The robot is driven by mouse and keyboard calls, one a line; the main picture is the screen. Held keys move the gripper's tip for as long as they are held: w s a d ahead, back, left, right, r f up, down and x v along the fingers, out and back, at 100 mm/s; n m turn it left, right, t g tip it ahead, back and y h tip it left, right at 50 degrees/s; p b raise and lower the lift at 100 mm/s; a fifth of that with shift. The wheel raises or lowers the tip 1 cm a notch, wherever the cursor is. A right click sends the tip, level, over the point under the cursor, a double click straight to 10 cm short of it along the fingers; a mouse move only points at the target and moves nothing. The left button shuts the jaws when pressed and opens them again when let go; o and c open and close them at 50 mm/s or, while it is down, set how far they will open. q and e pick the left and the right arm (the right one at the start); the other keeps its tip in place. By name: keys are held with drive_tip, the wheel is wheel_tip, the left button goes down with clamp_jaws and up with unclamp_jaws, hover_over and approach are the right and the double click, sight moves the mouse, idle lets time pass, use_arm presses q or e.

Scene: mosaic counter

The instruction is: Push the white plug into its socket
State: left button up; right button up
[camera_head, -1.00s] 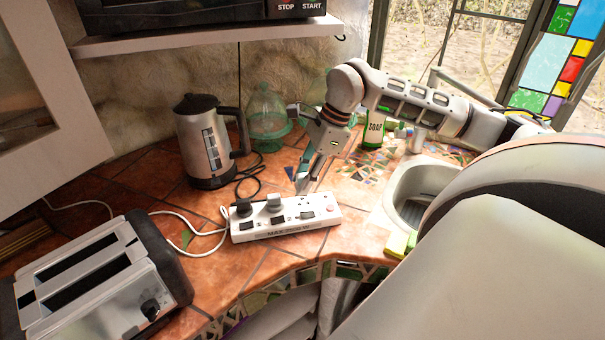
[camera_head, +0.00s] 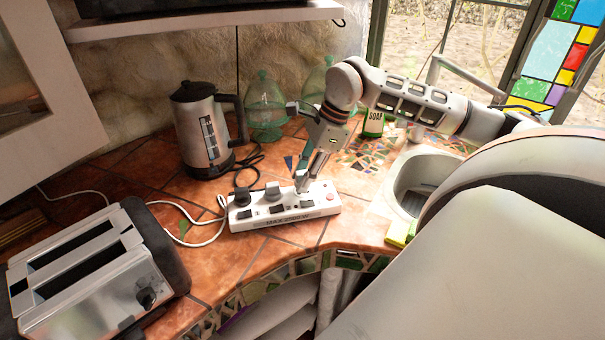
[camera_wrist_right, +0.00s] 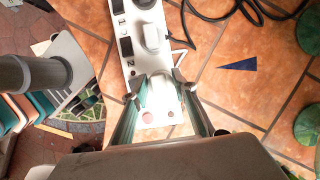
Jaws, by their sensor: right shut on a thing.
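A white power strip (camera_head: 287,219) lies on the tiled counter. A black plug (camera_head: 242,196) and a pale grey plug (camera_head: 273,190) sit in its left and middle sockets. My right gripper (camera_head: 302,186) is at the strip's right-hand socket, tips down. In the right wrist view, the gripper (camera_wrist_right: 158,88) is closed around the white plug (camera_wrist_right: 162,88), between the pale plug (camera_wrist_right: 152,38) and the strip's round pink button (camera_wrist_right: 148,117). The fingers partly hide the white plug and its socket, so I cannot tell how deep it sits. My left gripper is out of view.
A toaster (camera_head: 95,275) stands front left and a kettle (camera_head: 203,135) behind the strip. Glass domes (camera_head: 265,105), a soap bottle (camera_head: 374,122) and the sink (camera_head: 412,178) lie behind and right. Cables run left of the strip. Clear tiles lie in front.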

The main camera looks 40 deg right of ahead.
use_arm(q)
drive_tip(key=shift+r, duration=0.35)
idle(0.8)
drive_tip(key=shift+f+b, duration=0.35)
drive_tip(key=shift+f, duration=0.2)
use_arm(e)
drive_tip(key=shift+f, duration=1.05)
idle(0.9)
drive_tip(key=o, duration=1.1)
drive_tip(key=shift+c, duration=0.2)
drive_tip(key=shift+o, duration=0.3)
